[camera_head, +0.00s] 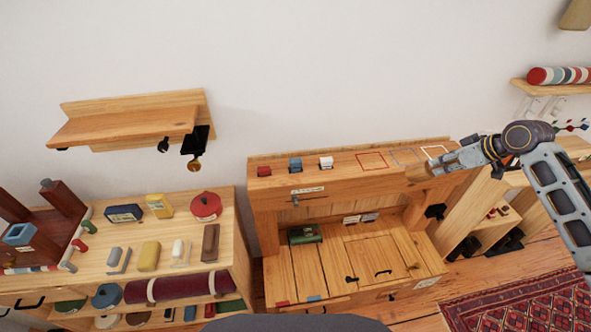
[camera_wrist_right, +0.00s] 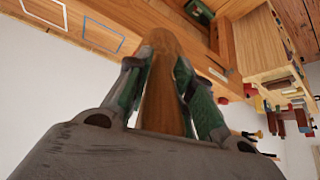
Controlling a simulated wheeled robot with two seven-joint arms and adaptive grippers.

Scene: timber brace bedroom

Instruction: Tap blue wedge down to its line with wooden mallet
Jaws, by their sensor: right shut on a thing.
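The blue wedge (camera_head: 295,165) stands on the bench's top ledge, between a red wedge (camera_head: 264,171) and a white wedge (camera_head: 326,162). Its line is too small to make out. My right gripper (camera_head: 446,163) is at the right end of this ledge, well to the right of the blue wedge. In the right wrist view my right gripper (camera_wrist_right: 160,90) is shut on a round wooden piece (camera_wrist_right: 160,65), which looks like part of the wooden mallet. I cannot tell its handle from its head. My left gripper is not in view.
Red (camera_head: 371,161), blue-grey and white (camera_head: 436,152) square outlines mark the ledge between the wedges and my gripper. A wall shelf (camera_head: 125,124) hangs at upper left. A side table (camera_head: 105,275) with many objects stands left. A patterned rug (camera_head: 520,300) lies at lower right.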

